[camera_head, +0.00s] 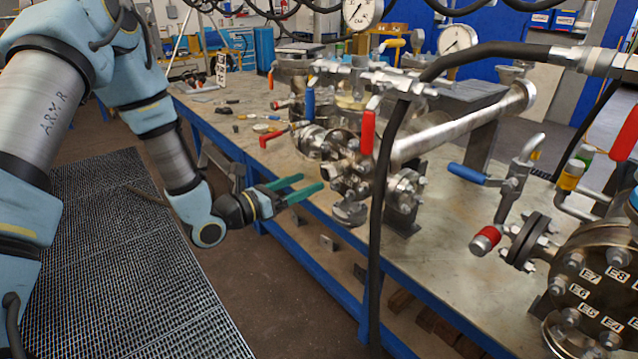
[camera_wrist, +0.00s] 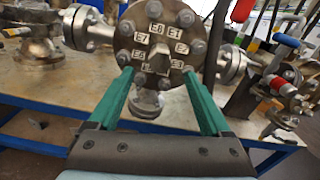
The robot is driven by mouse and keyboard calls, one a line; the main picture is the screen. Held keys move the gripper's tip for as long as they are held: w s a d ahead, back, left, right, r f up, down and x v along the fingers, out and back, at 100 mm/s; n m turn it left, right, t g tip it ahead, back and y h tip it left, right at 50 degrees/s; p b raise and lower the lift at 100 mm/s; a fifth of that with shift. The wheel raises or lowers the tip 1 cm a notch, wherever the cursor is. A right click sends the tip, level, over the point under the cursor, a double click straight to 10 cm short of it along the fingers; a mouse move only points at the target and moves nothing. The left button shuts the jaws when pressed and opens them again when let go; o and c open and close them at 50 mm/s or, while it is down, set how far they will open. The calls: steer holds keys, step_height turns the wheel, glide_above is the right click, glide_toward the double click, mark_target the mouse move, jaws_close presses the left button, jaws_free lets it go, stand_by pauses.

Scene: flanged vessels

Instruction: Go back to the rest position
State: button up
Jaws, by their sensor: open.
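My gripper (camera_head: 305,187) has two green fingers and is open and empty. In the head view it reaches out from the left, at the near edge of the workbench, just left of the flanged vessel (camera_head: 350,172). In the wrist view my gripper (camera_wrist: 162,95) has its fingers spread apart in front of a round bolted flange (camera_wrist: 162,38) with labels such as E8, E1 and E7. The fingertips overlap the lower edge of the flange in that picture; I cannot tell whether they touch it.
A steel workbench (camera_head: 440,262) with a blue frame carries pipes, valves and gauges. A second labelled flange (camera_head: 600,285) stands at the right. A black hose (camera_head: 378,220) hangs in front of the bench.

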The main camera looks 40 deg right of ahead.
steer(key=shift+a+b, duration=0.3)
steer(key=shift+a, duration=1.35)
steer(key=s+a+m+g+y, duration=0.3)
steer(key=a+m+y, duration=0.25)
steer(key=a, duration=0.35)
steer(key=s+a+m+g+y, duration=0.2)
steer(key=a+m+y, duration=0.2)
steer(key=a+m, duration=0.45)
steer(key=w+a+r+m+t+y, duration=0.1)
steer(key=w+a+m+t+y, duration=0.2)
steer(key=a, duration=1)
steer(key=w+a+r+m+t+y, duration=0.2)
steer(key=w+a+m+t+y, duration=0.1)
steer(key=a, duration=0.9)
steer(key=w+t+y, duration=0.1)
steer(key=w+y, duration=0.1)
steer(key=shift+w+a+r+t, duration=0.3)
steer(key=shift+w+a, duration=0.1)
